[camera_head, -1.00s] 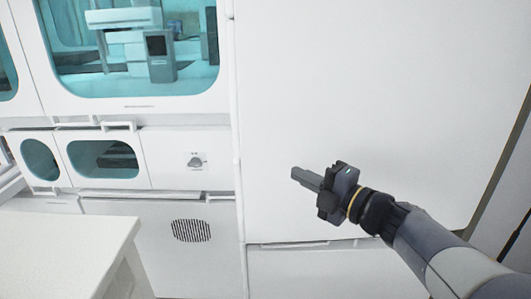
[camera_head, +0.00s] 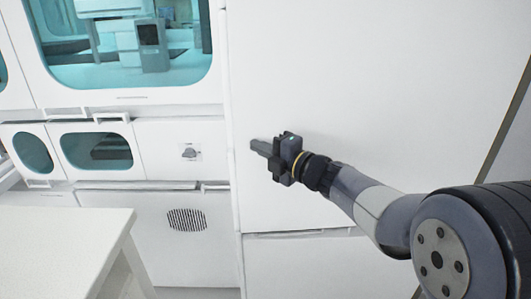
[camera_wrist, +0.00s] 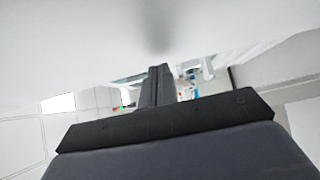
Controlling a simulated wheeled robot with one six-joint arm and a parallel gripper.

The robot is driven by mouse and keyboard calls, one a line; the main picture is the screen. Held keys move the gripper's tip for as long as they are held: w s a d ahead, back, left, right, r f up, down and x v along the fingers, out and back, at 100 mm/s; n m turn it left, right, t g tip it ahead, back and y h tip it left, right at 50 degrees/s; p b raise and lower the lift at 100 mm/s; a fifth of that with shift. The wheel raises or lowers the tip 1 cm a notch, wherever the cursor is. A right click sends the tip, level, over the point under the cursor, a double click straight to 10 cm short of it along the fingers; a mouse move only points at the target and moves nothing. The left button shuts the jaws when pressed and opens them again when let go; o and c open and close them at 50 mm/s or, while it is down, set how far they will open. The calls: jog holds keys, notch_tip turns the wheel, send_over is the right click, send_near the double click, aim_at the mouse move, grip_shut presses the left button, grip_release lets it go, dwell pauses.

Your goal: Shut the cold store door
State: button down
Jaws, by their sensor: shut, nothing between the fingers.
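The cold store door appears to be the large plain white panel (camera_head: 380,80) filling the right of the head view. Its left edge runs along the cabinet front with only a thin seam showing; I cannot tell whether it is fully shut. My gripper (camera_head: 257,146) is in front of the panel near that left edge, fingers together, empty and pointing left. In the wrist view, the closed fingers (camera_wrist: 155,86) point away below a broad white surface (camera_wrist: 70,45) with a soft dark shadow. I cannot tell whether the fingers touch it.
A white table (camera_head: 60,245) occupies the lower left. A lower white panel (camera_head: 300,265) sits beneath the large one.

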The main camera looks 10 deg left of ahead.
jog(key=shift+w+a, duration=0.1)
jog(key=shift+w, duration=0.2)
jog(key=shift+w, duration=0.1)
